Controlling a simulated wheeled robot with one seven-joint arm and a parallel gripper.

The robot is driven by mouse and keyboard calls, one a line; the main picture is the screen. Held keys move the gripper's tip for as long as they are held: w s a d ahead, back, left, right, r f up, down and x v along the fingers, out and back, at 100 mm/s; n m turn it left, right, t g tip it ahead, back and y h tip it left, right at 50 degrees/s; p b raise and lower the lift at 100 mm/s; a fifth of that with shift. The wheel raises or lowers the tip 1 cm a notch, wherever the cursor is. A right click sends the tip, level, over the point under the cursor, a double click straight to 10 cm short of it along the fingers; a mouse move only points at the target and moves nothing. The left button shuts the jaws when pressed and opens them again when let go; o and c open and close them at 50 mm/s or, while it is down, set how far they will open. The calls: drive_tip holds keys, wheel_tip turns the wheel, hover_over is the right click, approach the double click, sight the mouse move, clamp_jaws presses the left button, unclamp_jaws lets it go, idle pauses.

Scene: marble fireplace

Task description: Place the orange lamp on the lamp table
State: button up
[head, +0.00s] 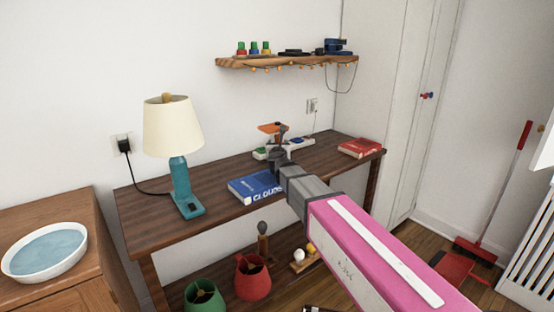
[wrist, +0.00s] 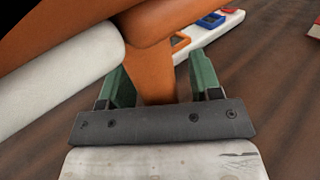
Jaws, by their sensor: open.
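The orange lamp (head: 269,128) is at the back of the dark wooden table (head: 222,218), mostly hidden behind my gripper (head: 279,152) in the head view. In the wrist view, the lamp's orange stem (wrist: 155,85) stands between the two green fingers of my gripper (wrist: 160,75). The fingers are open, with the stem between them. A white cylinder and a broad orange part cross the upper left of that view. The lamp's base is hidden. No label shows which table is the lamp table. A teal lamp (head: 181,187) with a cream shade stands on the dark table's left part.
A blue book (head: 256,187) lies beside my gripper. A white strip with coloured pieces (head: 299,144) and a red book (head: 360,148) are farther right. A wooden cabinet (head: 85,200) with a white basin (head: 73,261) stands left. A shelf (head: 285,61) hangs above.

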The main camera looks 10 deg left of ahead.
clamp_jaws()
idle(0.3)
